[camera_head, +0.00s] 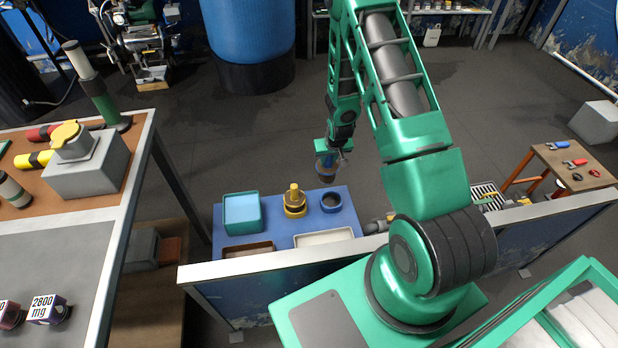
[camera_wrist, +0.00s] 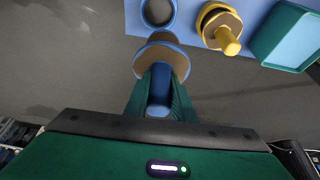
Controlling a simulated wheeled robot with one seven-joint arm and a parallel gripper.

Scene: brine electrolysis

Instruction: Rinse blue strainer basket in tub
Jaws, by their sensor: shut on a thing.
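The blue strainer basket (camera_head: 327,168) hangs in my gripper (camera_head: 329,149), just beyond the far edge of the blue board. In the wrist view, my gripper (camera_wrist: 160,86) is shut on the blue handle of the basket (camera_wrist: 161,60); its blue rim and brown inside show. The tub (camera_head: 243,229) is a teal rectangular box with light blue inside, to the left of the held basket. Its teal wall also shows at the right of the wrist view (camera_wrist: 268,32). The basket is apart from the tub.
A yellow strainer basket (camera_head: 294,203) with upright handle and an empty blue ring holder (camera_head: 331,203) stand on the blue board (camera_head: 274,203). Two shallow trays lie at its near side. A pale metal rail (camera_head: 270,262) runs in front. Floor beyond the board is clear.

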